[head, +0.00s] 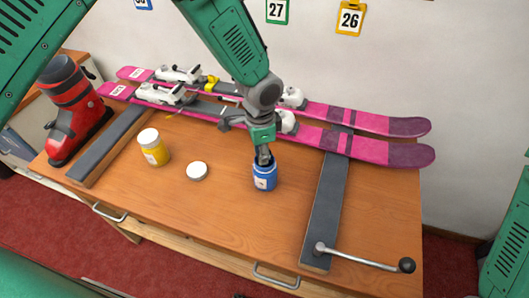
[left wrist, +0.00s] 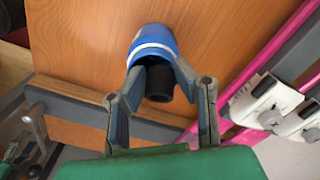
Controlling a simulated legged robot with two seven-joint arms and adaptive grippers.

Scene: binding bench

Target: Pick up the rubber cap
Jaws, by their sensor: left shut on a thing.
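The rubber cap appears to be the short black cylinder (left wrist: 160,83) at the mouth of the blue jar (left wrist: 153,43) in the left wrist view. In the head view the blue jar (head: 265,181) stands upright on the bench, and the cap is largely hidden by my fingers. My left gripper (head: 263,157) points down at the jar's top. In the left wrist view its two fingers (left wrist: 160,72) are closed in on either side of the black cap. Whether the cap touches the jar cannot be told. My right gripper is not in view.
A white lid (head: 197,171) and a yellow jar (head: 153,147) stand left of the blue jar on the wooden bench (head: 225,215). Pink skis (head: 380,149) lie behind. A grey bar (head: 325,205) with a crank handle (head: 365,261) is to the right; a red boot (head: 72,110) is far left.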

